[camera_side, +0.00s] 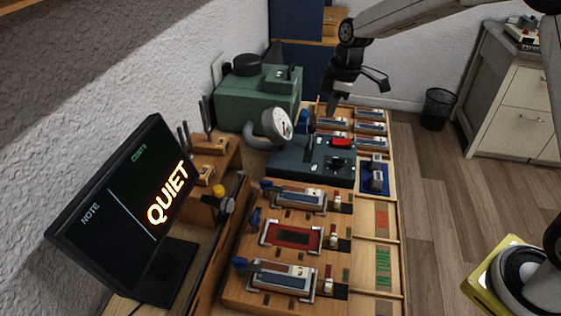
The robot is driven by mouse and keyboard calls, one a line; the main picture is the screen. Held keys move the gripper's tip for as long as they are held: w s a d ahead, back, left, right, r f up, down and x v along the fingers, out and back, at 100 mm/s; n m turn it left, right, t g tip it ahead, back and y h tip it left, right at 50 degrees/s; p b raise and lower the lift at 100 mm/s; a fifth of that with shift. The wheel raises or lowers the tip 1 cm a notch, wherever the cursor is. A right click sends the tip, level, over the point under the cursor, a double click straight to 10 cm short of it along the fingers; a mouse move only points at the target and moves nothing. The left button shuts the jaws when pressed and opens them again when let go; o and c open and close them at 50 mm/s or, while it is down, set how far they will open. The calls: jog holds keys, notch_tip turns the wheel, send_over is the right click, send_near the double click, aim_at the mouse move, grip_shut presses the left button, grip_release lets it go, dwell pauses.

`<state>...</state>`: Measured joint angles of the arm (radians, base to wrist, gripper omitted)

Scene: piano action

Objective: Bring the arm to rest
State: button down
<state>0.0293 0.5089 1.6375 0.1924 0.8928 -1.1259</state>
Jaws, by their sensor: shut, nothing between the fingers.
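My gripper (338,98) hangs from my arm at the top centre, above the far end of the wooden workbench. Its fingers are shut with nothing held, and it looks apart from the parts below. Under and near it are several small metal-topped key units (370,128) in a wooden tray. A blue-grey control box (290,164) with a red button (341,142) stands just nearer. In front of it are more units on wooden blocks (284,279), and one red empty-looking bed (291,235).
A monitor (125,215) reading "QUIET" stands at left. A bin (437,108) and a cabinet (505,95) are on the right.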

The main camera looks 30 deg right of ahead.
jog(key=s+f+m+h, duration=0.1)
jog(key=s+m, duration=0.4)
jog(key=s, duration=0.6)
jog(key=s+d+f+m+t, duration=0.1)
jog(key=s+f+m, duration=0.3)
jog(key=s, duration=0.7)
jog(key=shift+f+m+h, duration=0.15)
jog(key=shift+m+h, duration=0.25)
jog(key=shift+m, duration=0.7)
jog(key=shift+d, duration=0.1)
